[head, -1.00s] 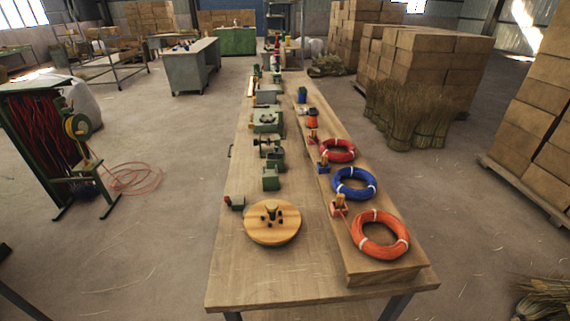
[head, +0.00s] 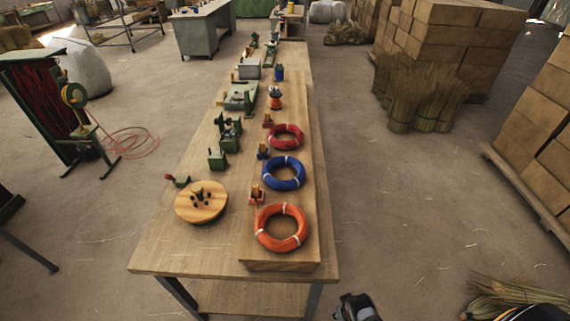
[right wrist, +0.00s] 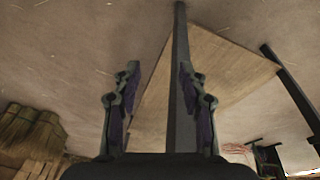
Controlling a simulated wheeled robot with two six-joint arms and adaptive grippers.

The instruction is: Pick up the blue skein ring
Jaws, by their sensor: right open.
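The blue skein ring (head: 284,173) lies flat on the raised wooden board on the right side of the table, with white ties around it. It sits between a red ring (head: 286,136) behind it and an orange ring (head: 282,228) in front. My right gripper (right wrist: 158,75) is open and empty in the right wrist view, its two fingers apart. The blue ring does not show in that view. A dark gripper part (head: 357,308) shows at the bottom edge of the head view, beyond the table's front right corner and well short of the ring. My left gripper is not in view.
The long wooden table (head: 160,245) also holds a round wooden disc (head: 201,202) and several green fixtures. Small blocks stand left of the rings. A table leg (right wrist: 178,60) and wooden panel (right wrist: 205,75) show beyond my right fingers. Straw bundles (head: 425,100) and boxes stand right.

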